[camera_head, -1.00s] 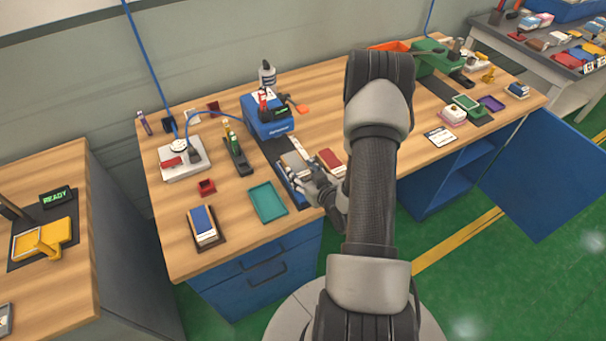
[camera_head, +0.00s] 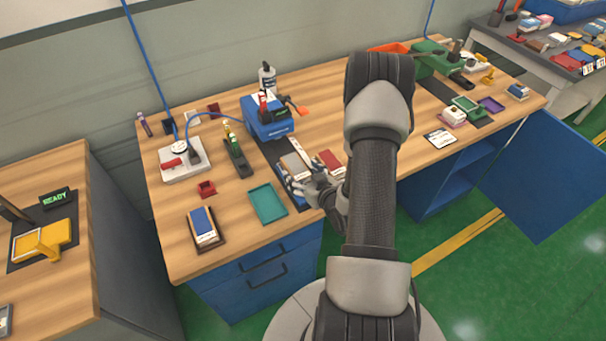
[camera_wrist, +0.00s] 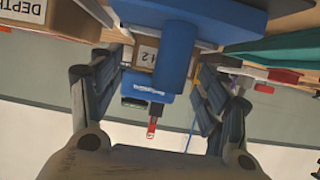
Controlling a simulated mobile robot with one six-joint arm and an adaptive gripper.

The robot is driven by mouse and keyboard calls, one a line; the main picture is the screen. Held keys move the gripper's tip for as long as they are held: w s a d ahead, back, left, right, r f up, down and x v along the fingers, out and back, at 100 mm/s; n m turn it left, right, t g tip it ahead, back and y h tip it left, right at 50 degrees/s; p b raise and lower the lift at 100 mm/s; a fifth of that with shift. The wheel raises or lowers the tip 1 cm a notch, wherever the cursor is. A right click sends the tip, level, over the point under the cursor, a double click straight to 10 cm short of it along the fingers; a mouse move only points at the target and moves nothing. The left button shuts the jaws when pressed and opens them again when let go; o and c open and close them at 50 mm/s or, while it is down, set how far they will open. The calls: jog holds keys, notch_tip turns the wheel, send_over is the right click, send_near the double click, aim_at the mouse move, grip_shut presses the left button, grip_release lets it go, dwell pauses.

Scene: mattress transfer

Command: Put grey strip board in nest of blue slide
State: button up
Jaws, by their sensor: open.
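The grey strip board (camera_head: 294,164) lies flat at the right side of the dark mat, in front of the blue machine, with a pale label strip at its near end. It appears to rest on the blue slide, of which only a little blue shows in the head view; I cannot tell how exactly it sits in the nest. In the wrist view the blue slide (camera_wrist: 177,52) is between my fingers, seen from low down. My gripper (camera_head: 312,186) is open at the near end of the board, fingers apart on either side (camera_wrist: 155,100), nothing clearly held.
A red board (camera_head: 331,162) lies just right of the grey one. A teal tray (camera_head: 268,203) is to the left, near the front edge. The blue machine (camera_head: 268,118) stands behind, and a blue-topped board (camera_head: 203,224) lies farther left.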

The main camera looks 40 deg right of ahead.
jog(key=p+v, duration=0.4)
jog(key=v, duration=0.8)
jog(key=w+a+r+n+g, duration=0.2)
jog(key=w+r+g, duration=0.1)
jog(key=r, duration=0.5)
jog(key=w+a+r+n+g, duration=0.2)
jog(key=w+a+r+g, duration=0.1)
jog(key=r, duration=0.5)
jog(key=s+a+r+g+y, duration=0.1)
jog(key=s+a+r, duration=0.5)
jog(key=a, duration=0.3)
jog(key=s+a+r+m+g+y, duration=0.1)
jog(key=s+a+r+y, duration=0.1)
jog(key=s+a+r, duration=0.4)
jog(key=s+a, duration=0.3)
jog(key=a, duration=0.1)
jog(key=shift+s+a+r, duration=0.2)
jog(key=shift+s+r, duration=0.05)
jog(key=shift+r, duration=0.1)
jog(key=shift+c, duration=0.5)
